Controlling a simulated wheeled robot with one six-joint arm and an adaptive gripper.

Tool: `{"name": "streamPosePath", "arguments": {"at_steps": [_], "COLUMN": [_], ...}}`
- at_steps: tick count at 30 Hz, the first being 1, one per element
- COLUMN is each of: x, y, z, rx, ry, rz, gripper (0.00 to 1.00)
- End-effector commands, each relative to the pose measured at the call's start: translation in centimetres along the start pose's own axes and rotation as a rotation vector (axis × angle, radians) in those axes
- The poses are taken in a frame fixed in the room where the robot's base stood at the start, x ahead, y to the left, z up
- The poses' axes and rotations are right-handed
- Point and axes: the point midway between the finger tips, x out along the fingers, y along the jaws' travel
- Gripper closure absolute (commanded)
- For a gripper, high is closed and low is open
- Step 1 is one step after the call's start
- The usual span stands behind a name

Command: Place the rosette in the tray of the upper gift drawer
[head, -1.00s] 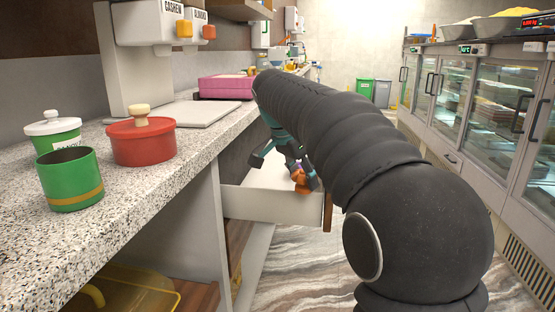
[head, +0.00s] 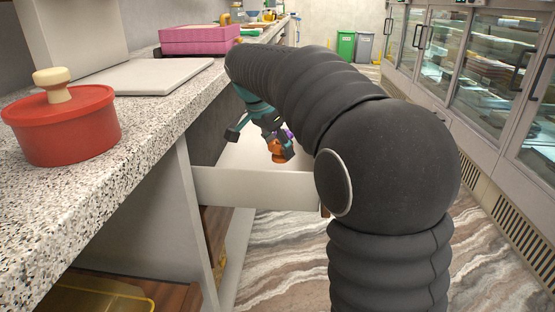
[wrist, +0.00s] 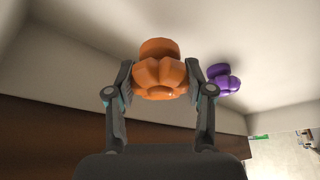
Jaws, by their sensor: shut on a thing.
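An orange rosette (wrist: 161,75) is between the two fingers of my gripper (wrist: 160,88), which is shut on it. In the head view the rosette (head: 280,151) is over the open white drawer (head: 240,187) under the counter. My gripper (head: 277,142) reaches down into the drawer area, partly hidden by my arm. A purple rosette (wrist: 224,77) lies on the pale drawer floor in the wrist view, beside my right finger and apart from it. I cannot tell whether the orange rosette touches the drawer floor.
The speckled counter (head: 150,150) runs above the drawer on the left. It carries a red lidded pot (head: 62,125), a pale board (head: 150,76) and a pink box (head: 198,40). Glass-door cabinets (head: 490,75) line the right. The marbled floor between is clear.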

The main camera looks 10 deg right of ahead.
Motion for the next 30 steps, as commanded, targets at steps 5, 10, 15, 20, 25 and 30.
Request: {"name": "streamPosePath", "arguments": {"at_steps": [5, 10, 15, 20, 25, 30], "x": [1.6, 3.3, 3.3, 3.6, 3.6, 3.6], "y": [0.0, -0.1, -0.1, -0.1, -0.1, -0.1], "z": [0.8, 1.6, 1.6, 1.8, 1.8, 1.8], "rx": [-0.002, -0.004, -0.003, -0.004, -0.004, -0.004], "ry": [-0.001, -0.001, 0.000, 0.000, 0.000, 0.000], "rz": [0.000, 0.000, -0.002, -0.002, -0.002, -0.002], "gripper": [0.69, 0.69, 0.69, 0.69, 0.22, 0.22]}}
